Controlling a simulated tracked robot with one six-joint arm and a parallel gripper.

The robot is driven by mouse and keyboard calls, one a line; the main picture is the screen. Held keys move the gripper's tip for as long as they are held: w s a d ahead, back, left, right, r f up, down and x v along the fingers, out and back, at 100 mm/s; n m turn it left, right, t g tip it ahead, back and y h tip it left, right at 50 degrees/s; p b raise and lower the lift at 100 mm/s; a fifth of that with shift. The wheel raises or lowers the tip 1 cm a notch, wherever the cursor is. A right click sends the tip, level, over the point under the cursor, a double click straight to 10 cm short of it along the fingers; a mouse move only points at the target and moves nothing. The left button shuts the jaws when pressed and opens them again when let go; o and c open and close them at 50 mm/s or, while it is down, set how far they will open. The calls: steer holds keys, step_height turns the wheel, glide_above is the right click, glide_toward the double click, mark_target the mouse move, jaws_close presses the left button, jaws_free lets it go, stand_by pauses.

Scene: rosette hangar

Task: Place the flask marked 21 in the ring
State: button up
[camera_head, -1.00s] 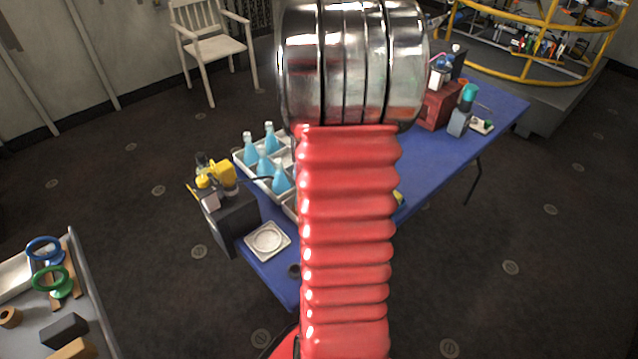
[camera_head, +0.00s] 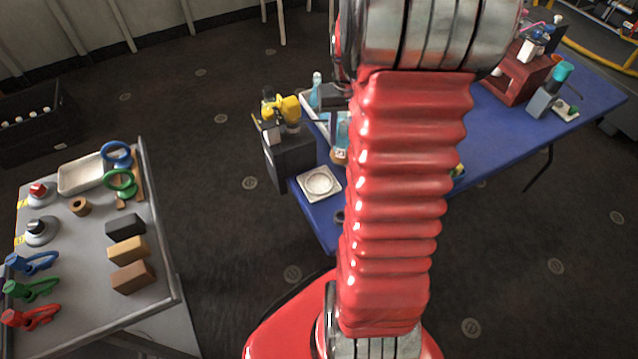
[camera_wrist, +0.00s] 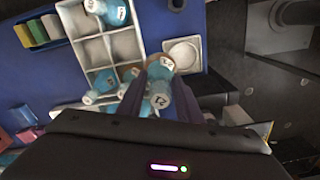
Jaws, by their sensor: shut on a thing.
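The flask marked 21 (camera_wrist: 160,100) is held between the dark fingers of my gripper (camera_wrist: 161,84), its numbered label facing the wrist camera. In the head view, the flask (camera_head: 341,152) shows a copper-coloured lower part and a label. My gripper (camera_head: 336,112) is partly hidden by my red arm there. The ring is a round rim on a white square dish (camera_head: 319,183) at the front left of the blue table. It also shows in the wrist view (camera_wrist: 184,54), just right of the flask. The flask is beside the dish in both views, not inside the ring.
A white compartment tray (camera_wrist: 92,48) with other blue flasks (camera_wrist: 104,80) lies left of the held flask. A dark box with a yellow device (camera_head: 284,108) stands left of the dish. A grey table (camera_head: 75,265) with rings and blocks is further left.

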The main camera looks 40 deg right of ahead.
steer(key=w+a+n, duration=0.2)
steer(key=a+n, duration=0.4)
steer(key=n, duration=0.2)
steer(key=shift+w, duration=0.35)
steer(key=shift+f, duration=0.1)
steer(key=shift+f, duration=0.1)
step_height(320, 180, down, 6)
stand_by(0.4)
steer(key=shift+f, duration=0.15)
steer(key=shift+f, duration=1.8)
